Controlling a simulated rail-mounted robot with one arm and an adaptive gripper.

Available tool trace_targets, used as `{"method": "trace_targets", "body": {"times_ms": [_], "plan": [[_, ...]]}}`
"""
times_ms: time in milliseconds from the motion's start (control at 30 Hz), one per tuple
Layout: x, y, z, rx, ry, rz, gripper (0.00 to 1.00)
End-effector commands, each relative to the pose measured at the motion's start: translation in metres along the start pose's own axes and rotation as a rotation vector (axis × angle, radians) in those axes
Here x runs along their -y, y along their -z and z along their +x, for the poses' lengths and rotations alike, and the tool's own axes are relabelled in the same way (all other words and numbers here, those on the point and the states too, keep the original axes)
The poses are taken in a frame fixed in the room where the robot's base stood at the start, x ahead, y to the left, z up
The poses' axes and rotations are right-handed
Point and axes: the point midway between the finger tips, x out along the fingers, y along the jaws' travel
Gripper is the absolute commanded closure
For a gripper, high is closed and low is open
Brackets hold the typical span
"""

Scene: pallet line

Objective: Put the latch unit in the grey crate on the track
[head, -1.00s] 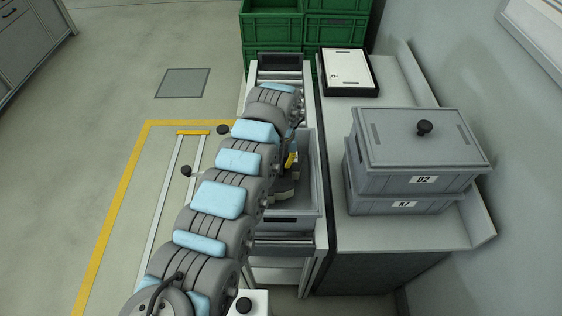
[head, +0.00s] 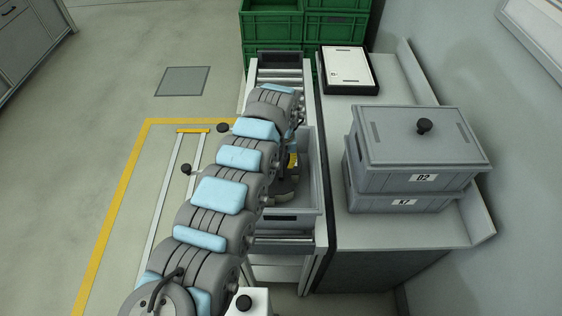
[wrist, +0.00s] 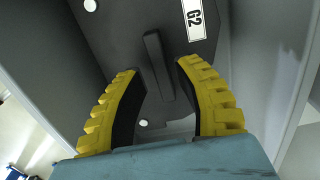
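The grey crate (head: 314,172) stands on the track (head: 288,238), partly hidden behind my arm. My gripper (head: 292,163) is down inside it. In the wrist view, the yellow fingers of my gripper (wrist: 160,70) are spread apart. A dark grey unit with a raised bar and a white G2 label, seemingly the latch unit (wrist: 120,25), lies beyond the fingertips. The bar is between the fingers, with a gap on both sides. Pale grey crate walls flank the unit. In the head view a dark shape under my gripper is mostly hidden.
Two stacked grey boxes, the upper one lidded and marked D2 (head: 420,150), stand on the bench right of the track. A black-edged white panel (head: 346,70) lies behind them. Green crates (head: 305,28) are at the back. The floor to the left is open.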

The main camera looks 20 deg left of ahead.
Motion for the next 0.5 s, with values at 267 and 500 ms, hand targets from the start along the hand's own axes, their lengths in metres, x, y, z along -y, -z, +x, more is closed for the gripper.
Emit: {"method": "trace_targets", "body": {"times_ms": [267, 500], "plan": [[0.0, 0.0, -0.012, 0.001, 0.001, 0.0, 0.67], [-0.001, -0.001, -0.065, 0.004, -0.002, 0.0, 0.67]]}}
